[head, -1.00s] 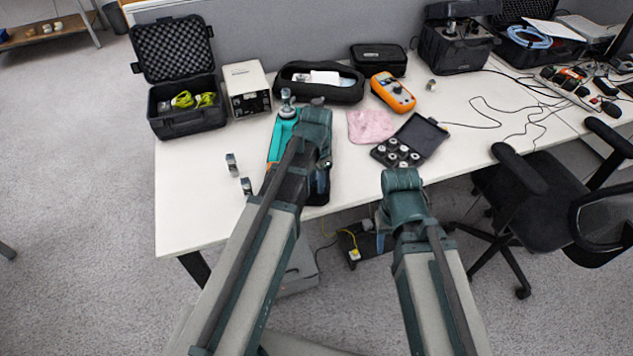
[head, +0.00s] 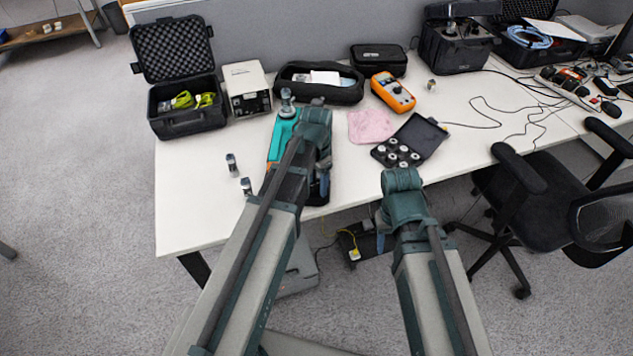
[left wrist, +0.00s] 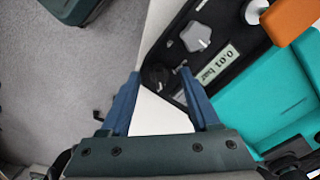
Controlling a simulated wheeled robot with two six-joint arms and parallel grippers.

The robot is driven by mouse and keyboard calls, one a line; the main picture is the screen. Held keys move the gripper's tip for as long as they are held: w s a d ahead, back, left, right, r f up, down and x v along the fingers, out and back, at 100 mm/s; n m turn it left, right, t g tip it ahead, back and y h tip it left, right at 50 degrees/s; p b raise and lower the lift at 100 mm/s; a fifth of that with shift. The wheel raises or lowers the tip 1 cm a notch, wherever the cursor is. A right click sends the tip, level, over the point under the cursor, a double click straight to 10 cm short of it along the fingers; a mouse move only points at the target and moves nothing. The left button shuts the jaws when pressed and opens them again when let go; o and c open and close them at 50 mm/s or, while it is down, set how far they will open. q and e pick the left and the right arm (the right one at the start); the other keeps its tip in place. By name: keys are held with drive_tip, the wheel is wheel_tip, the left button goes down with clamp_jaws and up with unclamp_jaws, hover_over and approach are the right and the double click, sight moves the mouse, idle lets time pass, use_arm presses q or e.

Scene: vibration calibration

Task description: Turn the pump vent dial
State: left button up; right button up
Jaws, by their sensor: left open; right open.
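The pump is a teal case (head: 283,133) with a black front panel, partly hidden behind my left arm in the head view. The left wrist view shows its teal body (left wrist: 265,100), a silver lobed knob (left wrist: 196,37), a "0.01 bar" display (left wrist: 217,66) and a small dark knob (left wrist: 157,77) near the panel's corner. No label shows which is the vent dial. My left gripper (left wrist: 158,74) is open, its blue fingertips on either side of the dark knob; contact cannot be told. It also shows in the head view (head: 324,172). My right gripper (head: 381,224) is open at the table's front edge, mostly hidden by its arm.
An open black case (head: 402,150) with several round pieces and a pink cloth (head: 370,126) lie right of the pump. Small metal pieces (head: 232,164) stand to its left. A multimeter (head: 393,92) lies behind. A chair (head: 530,190) stands at right.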

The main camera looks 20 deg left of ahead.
sight(316, 185)
use_arm(q)
wheel_tip(316, 185, up, 14)
drive_tip(key=p, duration=1.3)
drive_tip(key=shift+p, duration=0.35)
drive_tip(key=shift+f, duration=0.15)
drive_tip(key=s+d+n+y, duration=0.1)
drive_tip(key=s+d+n, duration=0.2)
drive_tip(key=s+d, duration=0.7)
drive_tip(key=s, duration=0.4)
drive_tip(key=shift+s+d, duration=0.15)
drive_tip(key=shift+d, duration=0.15)
drive_tip(key=shift+c, duration=0.3)
idle(0.4)
